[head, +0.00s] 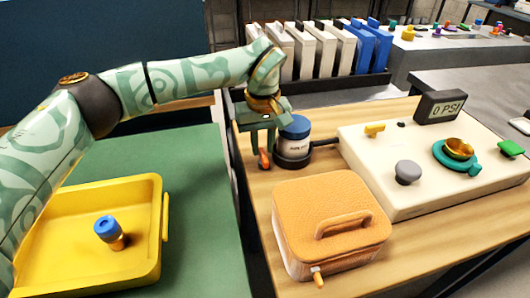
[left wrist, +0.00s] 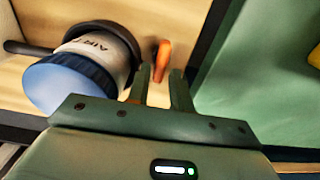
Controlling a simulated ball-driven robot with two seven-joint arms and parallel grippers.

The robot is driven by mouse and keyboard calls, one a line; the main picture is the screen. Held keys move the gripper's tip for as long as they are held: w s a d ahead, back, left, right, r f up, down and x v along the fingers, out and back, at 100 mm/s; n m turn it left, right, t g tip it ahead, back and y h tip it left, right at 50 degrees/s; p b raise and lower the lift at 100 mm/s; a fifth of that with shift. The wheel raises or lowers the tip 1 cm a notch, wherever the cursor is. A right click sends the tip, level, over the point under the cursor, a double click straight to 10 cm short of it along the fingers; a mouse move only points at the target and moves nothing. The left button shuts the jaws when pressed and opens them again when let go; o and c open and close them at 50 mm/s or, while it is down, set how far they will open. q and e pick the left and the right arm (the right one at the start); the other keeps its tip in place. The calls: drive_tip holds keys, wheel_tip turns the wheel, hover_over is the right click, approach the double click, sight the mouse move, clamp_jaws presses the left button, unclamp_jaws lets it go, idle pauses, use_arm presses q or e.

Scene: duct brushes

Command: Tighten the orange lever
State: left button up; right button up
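An orange lever (head: 263,159) stands at the left edge of the wooden table, beside a blue-capped white canister (head: 295,133). My left gripper (head: 264,146) is right above the lever, pointing down. In the left wrist view the lever (left wrist: 163,55) shows between and just beyond the two fingertips (left wrist: 161,78), with a gap between the fingers. I cannot tell whether they touch it. The canister (left wrist: 95,58) is close on the left there, its label partly readable as "AIR". The lever's lower part is hidden in the wrist view. My right gripper is not in view.
A cream console (head: 400,200) with a "0 PSI" display (head: 440,107) stands to the right, joined to the canister by a dark hose. An orange case (head: 330,225) is in front. A yellow tray (head: 95,275) with a blue-topped piece (head: 109,232) lies on the green table.

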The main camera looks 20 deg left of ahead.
use_arm(q)
drive_tip(key=shift+f, duration=0.95)
clamp_jaws()
